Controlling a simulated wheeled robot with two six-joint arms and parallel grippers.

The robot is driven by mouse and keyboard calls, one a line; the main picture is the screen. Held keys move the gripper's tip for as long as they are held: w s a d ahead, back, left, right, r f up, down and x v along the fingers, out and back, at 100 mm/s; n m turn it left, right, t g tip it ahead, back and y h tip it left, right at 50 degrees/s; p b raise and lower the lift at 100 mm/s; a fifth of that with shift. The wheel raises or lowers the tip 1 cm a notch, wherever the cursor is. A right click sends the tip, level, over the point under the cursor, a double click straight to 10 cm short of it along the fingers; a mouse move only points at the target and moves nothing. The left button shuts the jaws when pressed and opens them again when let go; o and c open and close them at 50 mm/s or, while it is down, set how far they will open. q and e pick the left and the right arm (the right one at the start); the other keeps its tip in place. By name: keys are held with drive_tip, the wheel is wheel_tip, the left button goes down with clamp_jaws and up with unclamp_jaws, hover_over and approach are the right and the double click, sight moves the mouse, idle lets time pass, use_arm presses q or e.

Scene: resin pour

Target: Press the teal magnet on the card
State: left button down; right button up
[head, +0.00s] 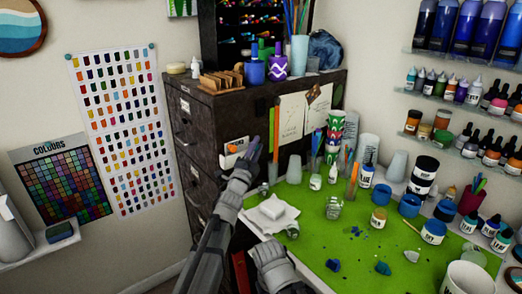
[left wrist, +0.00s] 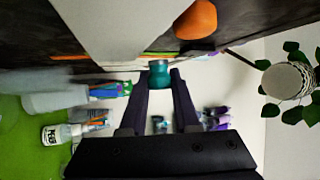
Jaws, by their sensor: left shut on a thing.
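The white card (head: 236,146) with an orange mark is on the dark side of the cabinet. In the left wrist view the card (left wrist: 115,25) fills the upper middle, with an orange shape (left wrist: 195,19) at its right. My left gripper (head: 254,150) is beside the card's right edge. In the left wrist view its fingers (left wrist: 160,82) are shut on the teal magnet (left wrist: 159,72), which is at the card's near edge. I cannot tell whether the magnet touches it. The gripper hides the magnet in the head view. My right gripper is not visible.
The dark cabinet (head: 190,150) also bears pinned papers (head: 291,117) and green and orange strips. A green mat (head: 310,210) with several jars, cups and bottles lies to the right.

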use_arm(q)
drive_tip(key=shift+w+a, duration=0.7)
drive_tip(key=shift+w, duration=0.25)
drive_tip(key=shift+w+a, duration=0.2)
drive_tip(key=shift+w, duration=0.1)
idle(0.3)
idle(0.5)
drive_tip(key=c, duration=0.6)
unclamp_jaws()
drive_tip(key=shift+o, duration=0.2)
drive_tip(key=shift+c, duration=1.4)
drive_tip(key=shift+o, duration=1.3)
drive_tip(key=shift+s, duration=0.1)
